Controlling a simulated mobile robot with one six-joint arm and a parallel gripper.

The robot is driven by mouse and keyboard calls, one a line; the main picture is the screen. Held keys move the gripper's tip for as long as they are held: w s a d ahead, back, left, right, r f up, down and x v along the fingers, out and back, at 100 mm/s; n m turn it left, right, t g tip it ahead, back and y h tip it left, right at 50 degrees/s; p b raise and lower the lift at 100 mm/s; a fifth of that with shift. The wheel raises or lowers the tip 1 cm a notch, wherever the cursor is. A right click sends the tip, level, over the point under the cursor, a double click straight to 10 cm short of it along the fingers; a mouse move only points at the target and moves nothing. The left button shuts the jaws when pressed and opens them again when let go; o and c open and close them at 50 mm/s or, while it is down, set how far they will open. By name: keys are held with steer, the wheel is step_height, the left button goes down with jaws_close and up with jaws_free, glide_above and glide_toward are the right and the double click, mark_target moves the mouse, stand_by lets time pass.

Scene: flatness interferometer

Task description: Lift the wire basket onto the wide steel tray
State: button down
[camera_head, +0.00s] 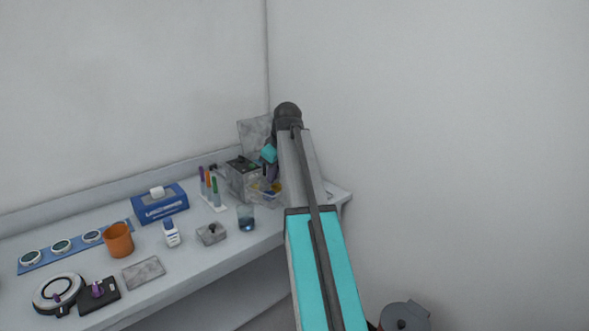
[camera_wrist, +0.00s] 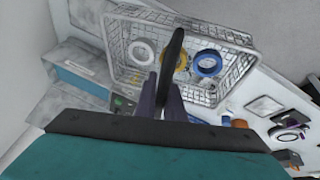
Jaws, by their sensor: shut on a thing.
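The wire basket (camera_wrist: 226,92) fills the upper middle of the wrist view and holds a white ring, a yellow ring and a blue ring (camera_wrist: 208,63). Its dark handle (camera_wrist: 174,52) rises between my fingers. My gripper (camera_wrist: 163,97) is shut on that handle. In the head view the basket (camera_head: 268,193) is small, at the bench's right end, partly behind my arm. I cannot tell whether it touches the bench. A flat grey plate (camera_head: 143,272) lies near the bench's front edge; I cannot tell whether it is the wide steel tray.
A grey box (camera_head: 241,179) stands close left of the basket. A beaker (camera_head: 246,218), a pen rack (camera_head: 213,194), a blue box (camera_head: 160,204) and an orange cup (camera_head: 118,239) stand further left on the bench. Walls close off the back and right.

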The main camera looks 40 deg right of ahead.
steer(key=w+a+f+n, duration=0.1)
steer(key=a+f, duration=0.1)
steer(key=a, duration=0.8)
steer(key=w+a+f, duration=0.1)
steer(key=a+f, duration=0.1)
steer(key=a, duration=0.7)
steer(key=s+a+f+m+h, duration=0.2)
steer(key=s+a+m, duration=0.3)
steer(key=a, duration=0.7)
steer(key=shift+s+a+f+m+g, duration=0.25)
steer(key=shift+s+f+m+g, duration=0.15)
steer(key=shift+s+f, duration=0.4)
steer(key=shift+s+a+r, duration=0.1)
